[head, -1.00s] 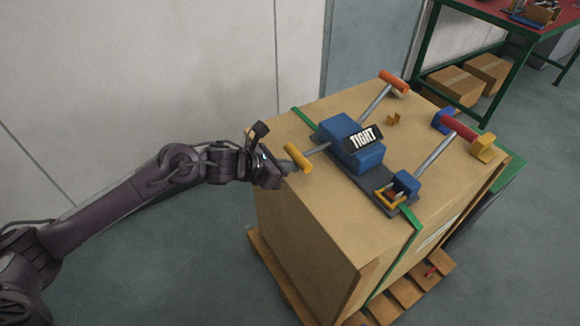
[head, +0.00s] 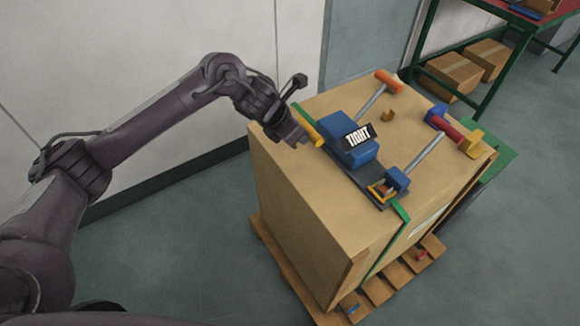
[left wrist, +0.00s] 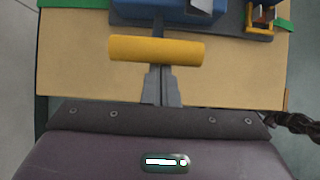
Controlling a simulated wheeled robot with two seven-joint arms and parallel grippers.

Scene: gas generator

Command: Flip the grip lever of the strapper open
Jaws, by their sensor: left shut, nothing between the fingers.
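The strapper's blue body (head: 350,153), marked TIGHT, sits on a dark base plate on top of the big box. A lever with a yellow bar handle (head: 312,129) is at its left end, its stem mostly hidden in the head view. In the left wrist view the yellow handle (left wrist: 157,50) lies crosswise, with a short stem running to the blue body. My left gripper (head: 298,139) is shut and empty, its fingertips right beside the handle on the near side. They seem to meet or nearly meet it; contact is unclear. My right gripper is out of view.
An orange-handled lever (head: 389,81) and a red-handled lever (head: 446,127) also rise from the strapper. A green strap (head: 401,212) crosses the box (head: 318,205), which stands on a wooden pallet (head: 390,287). A red-topped table (head: 519,18) stands at the back right.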

